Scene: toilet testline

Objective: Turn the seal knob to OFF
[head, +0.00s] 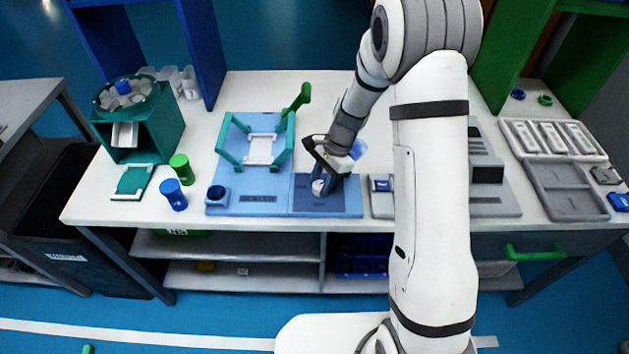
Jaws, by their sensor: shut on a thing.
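The seal knob (318,187) is a small pale knob on the dark blue panel (329,208) at the right end of the light blue sealer base. My gripper (321,182) reaches down from the upper right and is shut on the knob. The fingers hide part of the knob, so its exact angle cannot be told. Lettering on the panel is too small to read clearly. The sealer (230,184) has a teal frame with a white plate in it and a green handle (297,99) that stands raised.
A grey machine (487,171) stands to the right, partly behind my arm. The front strip of the white table is clear.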

